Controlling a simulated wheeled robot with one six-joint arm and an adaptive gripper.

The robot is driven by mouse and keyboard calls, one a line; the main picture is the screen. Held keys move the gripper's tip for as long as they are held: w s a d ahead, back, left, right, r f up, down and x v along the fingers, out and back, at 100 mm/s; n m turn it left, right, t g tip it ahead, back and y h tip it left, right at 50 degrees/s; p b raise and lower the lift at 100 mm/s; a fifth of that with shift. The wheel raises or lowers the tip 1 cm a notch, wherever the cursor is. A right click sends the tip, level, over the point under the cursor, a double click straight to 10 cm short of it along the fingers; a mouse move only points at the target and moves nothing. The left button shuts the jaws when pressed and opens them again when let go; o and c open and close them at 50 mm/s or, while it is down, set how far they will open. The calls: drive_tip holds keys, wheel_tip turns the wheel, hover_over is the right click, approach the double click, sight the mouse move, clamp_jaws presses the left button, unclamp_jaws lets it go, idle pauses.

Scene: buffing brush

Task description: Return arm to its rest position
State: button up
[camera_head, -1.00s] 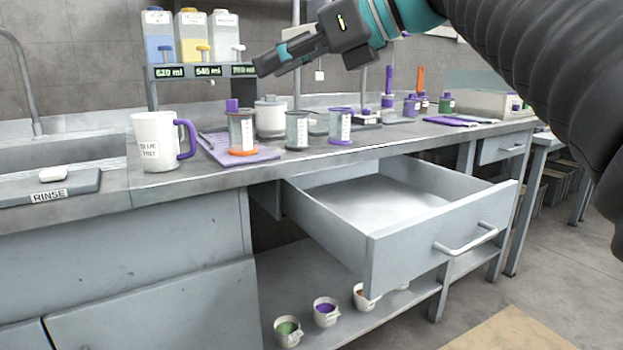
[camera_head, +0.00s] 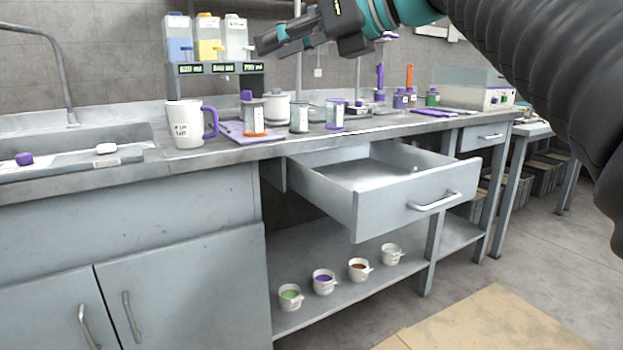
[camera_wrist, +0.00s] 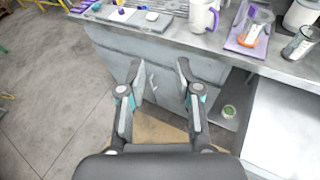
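My arm reaches in from the upper right of the head view. My gripper (camera_head: 272,40) is raised above the workbench, in front of the dispenser bottles and apart from everything. In the wrist view my gripper (camera_wrist: 160,90) has its two fingers spread apart with nothing between them. Below and beyond the fingers are the cabinet front and the floor.
A white mug (camera_head: 185,128) with a purple handle stands near the bench edge. Several small cups, including a green one (camera_head: 290,297), stand on the lower shelf.

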drive_tip(key=w+d+r+m+t+h, duration=0.35)
drive_tip(key=w+d+m+t, duration=0.7)
drive_tip(key=m, duration=0.85)
drive_tip(key=d+f+m+h, duration=1.1)
drive_tip(key=f+m, duration=0.4)
drive_tip(key=m, duration=0.2)
drive_tip(key=s+d+f+m+g+h, duration=0.1)
drive_tip(key=s+f+m+g, duration=0.35)
drive_tip(key=f, duration=0.45)
drive_tip(key=s+d+f+m+g, duration=0.25)
drive_tip(key=s+f, duration=0.35)
drive_tip(key=f, duration=0.3)
drive_tip(key=s+a+f+m+g+y+p, duration=0.1)
drive_tip(key=s+a+f+m+g, duration=0.3)
drive_tip(key=s+f, duration=1)
drive_tip(key=shift+s+a+g+y, duration=0.35)
drive_tip(key=shift+s+a+y, duration=0.45)
drive_tip(key=shift+s, duration=0.7)
drive_tip(key=shift+d, duration=0.1)
